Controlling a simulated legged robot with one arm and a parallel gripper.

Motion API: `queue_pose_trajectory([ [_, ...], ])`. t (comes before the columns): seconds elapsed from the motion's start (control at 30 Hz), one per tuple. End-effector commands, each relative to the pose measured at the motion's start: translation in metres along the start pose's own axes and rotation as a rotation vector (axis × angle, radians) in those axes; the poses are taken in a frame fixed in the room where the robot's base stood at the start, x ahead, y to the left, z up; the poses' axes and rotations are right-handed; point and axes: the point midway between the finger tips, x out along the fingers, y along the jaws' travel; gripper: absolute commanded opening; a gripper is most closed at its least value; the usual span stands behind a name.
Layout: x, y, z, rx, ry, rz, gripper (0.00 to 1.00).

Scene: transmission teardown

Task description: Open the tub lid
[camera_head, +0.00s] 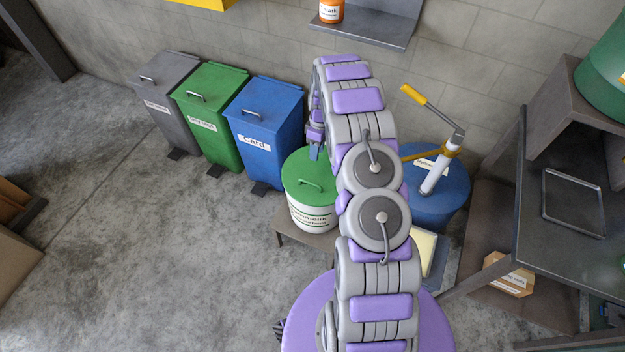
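A white tub (311,218) with dark lettering stands on a low stand, just left of my arm. Its green lid (297,192) is on top, with a small green handle (311,184) on it. My arm's purple and grey links cover part of the tub's right side. My gripper (316,155) points down over the far part of the lid, beyond the handle in the picture. It is small and partly hidden by my arm, so I cannot tell its opening or whether it touches the lid.
Grey (165,95), green (212,112) and blue (265,125) bins stand along the wall to the left. A blue drum (437,205) with a yellow-handled pump (437,172) stands right of my arm. A dark table (570,255) is at the right.

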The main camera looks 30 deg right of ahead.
Motion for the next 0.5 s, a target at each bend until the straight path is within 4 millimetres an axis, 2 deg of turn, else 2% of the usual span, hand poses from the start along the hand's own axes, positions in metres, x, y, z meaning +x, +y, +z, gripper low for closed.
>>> queue_pose_trajectory([
  [0.5,0.101,-0.004,-0.002,0.002,-0.005,0.004,0.38],
])
